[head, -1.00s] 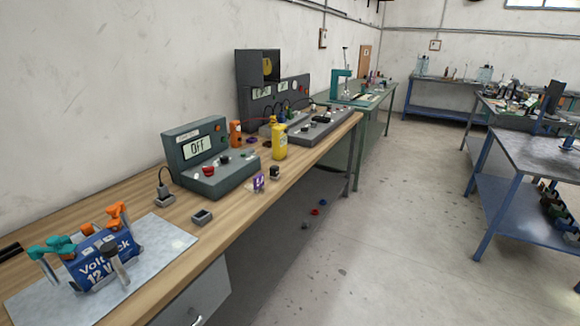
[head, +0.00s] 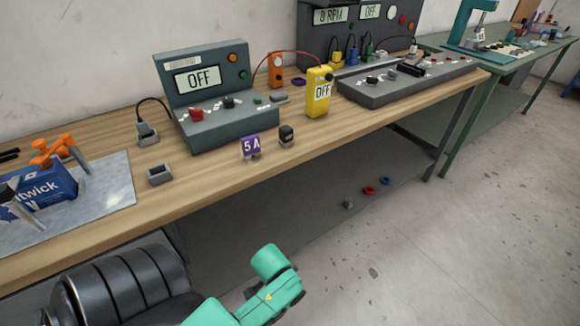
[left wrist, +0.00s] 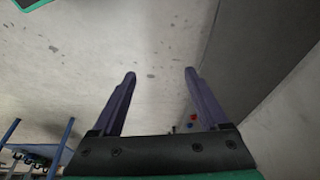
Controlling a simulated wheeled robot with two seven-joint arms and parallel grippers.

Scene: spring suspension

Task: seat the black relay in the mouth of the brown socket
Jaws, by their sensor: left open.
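The black relay (head: 286,136) is a small dark block with a pale base, upright on the wooden bench near its front edge, right of the purple 5 A fuse. No clearly brown socket shows. A small grey hollow block (head: 159,174) with a rectangular open mouth facing up sits on the bench to the left, and may be the socket. My left gripper (left wrist: 160,74) is open and empty in the left wrist view, with only floor between its fingers. Its fingers do not show in the head view. My right gripper is not in view.
A purple 5 A fuse (head: 250,147) stands beside the relay. Behind are a grey-green OFF console (head: 205,95) and a yellow meter (head: 319,92). A corded plug in a grey block (head: 147,133) is at left, near a metal mat (head: 108,190). The bench's front strip is partly clear.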

